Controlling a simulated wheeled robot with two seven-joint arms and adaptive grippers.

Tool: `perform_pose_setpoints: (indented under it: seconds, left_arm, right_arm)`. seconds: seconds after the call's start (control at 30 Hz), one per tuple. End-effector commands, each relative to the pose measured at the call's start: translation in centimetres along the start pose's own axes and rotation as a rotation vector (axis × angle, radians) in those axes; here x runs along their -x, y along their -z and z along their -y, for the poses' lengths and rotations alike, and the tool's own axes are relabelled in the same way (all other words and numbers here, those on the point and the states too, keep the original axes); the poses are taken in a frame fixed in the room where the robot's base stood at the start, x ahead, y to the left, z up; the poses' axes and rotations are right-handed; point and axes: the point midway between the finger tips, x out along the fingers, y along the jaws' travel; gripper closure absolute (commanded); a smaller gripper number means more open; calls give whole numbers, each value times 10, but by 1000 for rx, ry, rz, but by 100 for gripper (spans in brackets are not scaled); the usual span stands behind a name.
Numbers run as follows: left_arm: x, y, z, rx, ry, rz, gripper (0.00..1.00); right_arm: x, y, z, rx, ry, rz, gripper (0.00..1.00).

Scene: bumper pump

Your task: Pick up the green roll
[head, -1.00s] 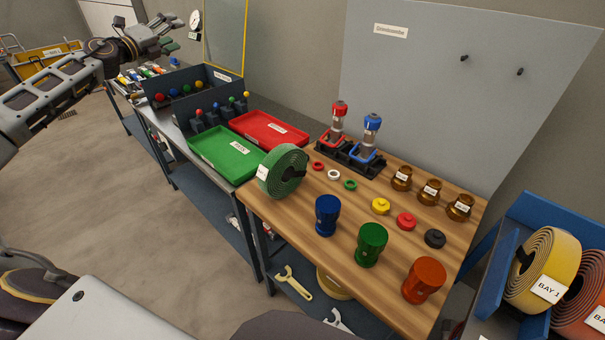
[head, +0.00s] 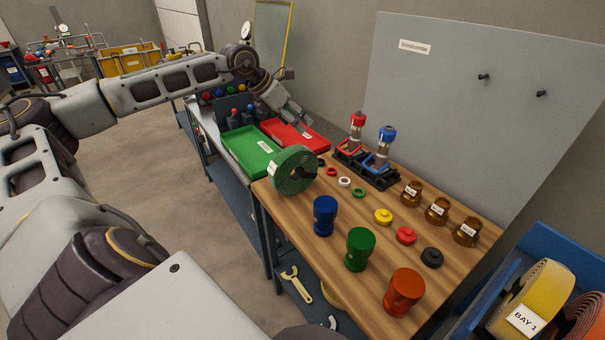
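The green roll (head: 292,171) is a coiled green hose or band with a white label. It stands on its edge at the far left corner of the wooden bench top (head: 330,258). My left gripper (head: 299,118) is above the red tray, beyond the roll and apart from it. It points down to the right, looks open and holds nothing that I can see. My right gripper is not in view.
A green tray (head: 239,158) and a red tray (head: 318,146) lie behind the roll. Red and blue pumps (head: 385,150) stand in a black holder to its right.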

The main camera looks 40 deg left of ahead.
Motion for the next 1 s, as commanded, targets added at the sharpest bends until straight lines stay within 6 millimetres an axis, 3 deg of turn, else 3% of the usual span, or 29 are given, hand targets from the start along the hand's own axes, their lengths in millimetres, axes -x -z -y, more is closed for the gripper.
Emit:
perform_pose_setpoints:
  seconds: [0.4,1.0]
  left_arm:
    - [6,51,-17,-35,-77,-234,36]
    - [2,57,-17,-31,-74,-257,36]
  right_arm:
    - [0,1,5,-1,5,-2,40]
    - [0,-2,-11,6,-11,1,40]
